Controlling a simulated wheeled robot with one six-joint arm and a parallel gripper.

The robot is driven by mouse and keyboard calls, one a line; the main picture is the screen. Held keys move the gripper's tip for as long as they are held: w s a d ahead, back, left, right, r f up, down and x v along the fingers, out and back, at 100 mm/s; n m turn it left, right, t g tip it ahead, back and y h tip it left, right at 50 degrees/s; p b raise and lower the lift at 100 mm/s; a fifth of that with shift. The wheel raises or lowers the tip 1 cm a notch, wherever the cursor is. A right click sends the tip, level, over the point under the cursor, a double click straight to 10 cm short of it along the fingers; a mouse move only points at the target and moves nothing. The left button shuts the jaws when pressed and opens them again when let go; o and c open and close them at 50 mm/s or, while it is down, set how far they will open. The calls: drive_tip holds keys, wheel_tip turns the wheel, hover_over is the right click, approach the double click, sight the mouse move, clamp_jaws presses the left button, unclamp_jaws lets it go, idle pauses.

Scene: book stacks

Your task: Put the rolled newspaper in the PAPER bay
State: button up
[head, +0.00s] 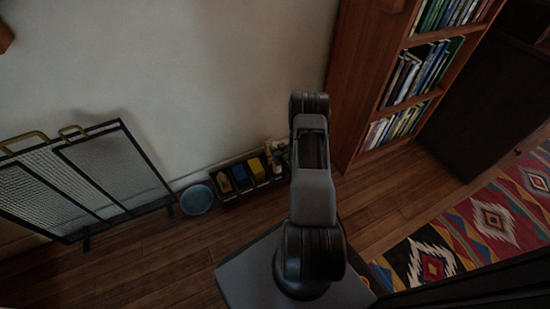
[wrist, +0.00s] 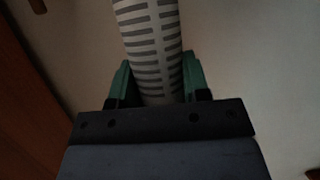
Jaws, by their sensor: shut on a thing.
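The rolled newspaper (wrist: 148,28), white with rows of dark grey print bars, runs up out of the top of the wrist view. My gripper (wrist: 158,80) has green fingers on both sides of the roll and is shut on it. In the head view my arm hides the gripper and I cannot make out the roll. A low black divided box (head: 232,202) stands on the floor against the wall, left of my arm. Its compartments show brown, blue and yellow things. I cannot read any bay labels, so I cannot tell which is the PAPER bay.
A round blue-grey object (head: 196,199) sits on the floor left of the box. A black mesh fire screen (head: 84,180) stands farther left. A bookcase (head: 352,90) rises right of my arm. A patterned rug (head: 480,220) lies at right. Wooden floor is clear in front of the box.

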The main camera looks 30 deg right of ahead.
drive_tip(key=w+d+f+b, duration=0.1)
drive_tip(key=w+f+b, duration=0.2)
drive_tip(key=f, duration=0.4)
drive_tip(key=shift+w+f+b, duration=0.25)
drive_tip(key=shift+f+b, duration=0.05)
drive_tip(key=shift+f, duration=0.05)
drive_tip(key=shift+d+f, duration=0.1)
drive_tip(key=o, duration=1.2)
